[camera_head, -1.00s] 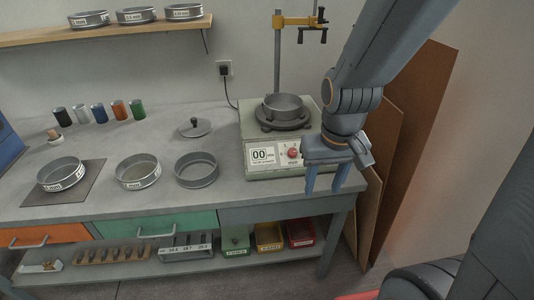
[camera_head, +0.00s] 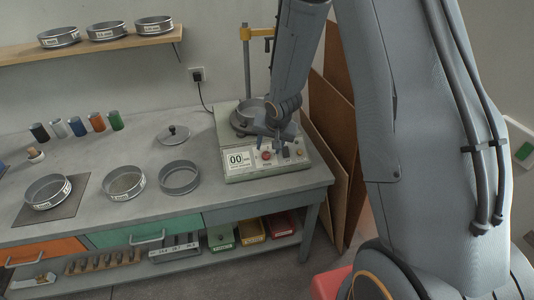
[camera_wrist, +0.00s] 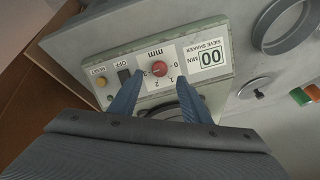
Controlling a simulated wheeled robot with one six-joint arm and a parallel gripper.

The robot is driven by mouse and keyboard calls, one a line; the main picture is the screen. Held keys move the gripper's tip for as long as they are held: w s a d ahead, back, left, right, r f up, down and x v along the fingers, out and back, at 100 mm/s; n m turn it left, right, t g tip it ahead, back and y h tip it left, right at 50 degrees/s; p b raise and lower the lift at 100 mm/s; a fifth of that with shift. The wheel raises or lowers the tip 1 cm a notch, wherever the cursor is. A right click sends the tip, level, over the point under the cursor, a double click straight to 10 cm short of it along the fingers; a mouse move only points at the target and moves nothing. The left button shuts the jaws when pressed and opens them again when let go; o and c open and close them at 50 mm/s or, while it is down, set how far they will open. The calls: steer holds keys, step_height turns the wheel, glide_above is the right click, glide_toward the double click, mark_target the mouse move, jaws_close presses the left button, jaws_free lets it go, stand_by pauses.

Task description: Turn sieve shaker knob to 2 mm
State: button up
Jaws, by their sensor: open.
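The sieve shaker (camera_head: 228,174) is a pale green box at the right end of the bench, with a round pan (camera_head: 243,118) on top. Its red knob (camera_head: 266,155) sits on a white plate right of a display reading 00. In the wrist view the panel is upside down and the knob (camera_wrist: 159,68) has marks 0 to 3 and "mm" around it; its pointer is too small to read. My gripper (camera_wrist: 159,78) is open and empty, its blue fingers either side of the knob's dial plate. Contact cannot be told. In the head view my gripper (camera_head: 285,150) is at the panel's front.
A reset button (camera_wrist: 101,81) and an OFF switch (camera_wrist: 124,75) lie beside the knob. A clamp stand (camera_head: 246,60) rises behind the shaker. Sieves (camera_head: 180,178) and a lid (camera_head: 173,134) stand to the left. Brown boards (camera_head: 330,130) lean at the bench's right end.

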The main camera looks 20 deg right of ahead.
mark_target(266, 155)
steer(key=b+x, duration=0.2)
steer(key=x, duration=0.4)
steer(key=shift+f, duration=0.1)
steer(key=c, duration=1)
steer(key=shift+c, duration=0.2)
